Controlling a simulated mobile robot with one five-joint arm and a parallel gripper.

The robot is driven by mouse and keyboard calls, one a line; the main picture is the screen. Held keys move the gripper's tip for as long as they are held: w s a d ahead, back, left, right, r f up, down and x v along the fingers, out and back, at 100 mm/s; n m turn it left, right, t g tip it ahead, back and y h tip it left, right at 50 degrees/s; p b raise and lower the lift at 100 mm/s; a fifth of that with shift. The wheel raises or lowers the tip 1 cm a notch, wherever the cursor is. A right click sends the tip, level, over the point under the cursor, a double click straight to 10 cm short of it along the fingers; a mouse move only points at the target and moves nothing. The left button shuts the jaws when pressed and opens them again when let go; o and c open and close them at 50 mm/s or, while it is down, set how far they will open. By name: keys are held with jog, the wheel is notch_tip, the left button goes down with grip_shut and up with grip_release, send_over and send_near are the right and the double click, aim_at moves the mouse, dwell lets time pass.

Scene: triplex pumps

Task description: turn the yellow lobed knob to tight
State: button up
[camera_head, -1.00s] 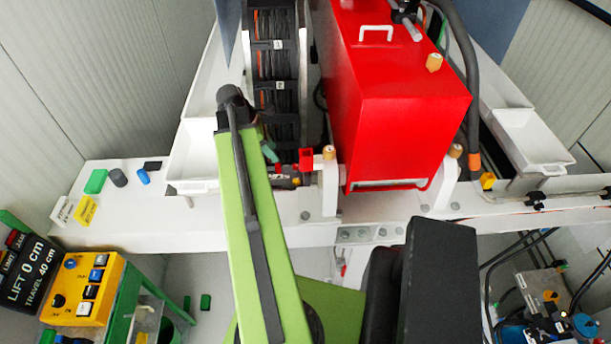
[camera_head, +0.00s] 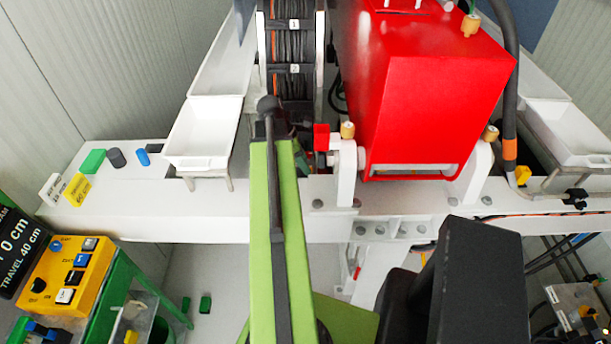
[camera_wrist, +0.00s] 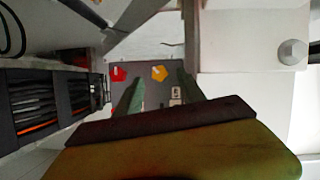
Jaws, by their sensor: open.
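The yellow lobed knob (camera_wrist: 159,73) shows in the wrist view on a dark grey panel (camera_wrist: 155,95). A red knob (camera_wrist: 118,73) sits to its left on the same panel. My gripper (camera_wrist: 160,86) is open, with its two green fingers apart and nothing between them. The yellow knob shows between the fingertips in the picture, further off along their direction; I see no contact. In the head view my arm hides most of the gripper, and I cannot make out the yellow lobed knob there.
A red housing (camera_head: 425,95) stands right of my arm, with a white bracket (camera_head: 346,178) close by. Cables on a rack (camera_head: 291,50) lie behind the arm. A white tray (camera_head: 203,132) is at left. The white beam (camera_head: 225,220) crosses in front.

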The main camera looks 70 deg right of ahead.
jog(key=shift+b+x, duration=0.5)
jog(key=shift+x, duration=0.65)
jog(key=shift+c, duration=0.4)
jog(key=shift+d, duration=0.1)
grip_shut()
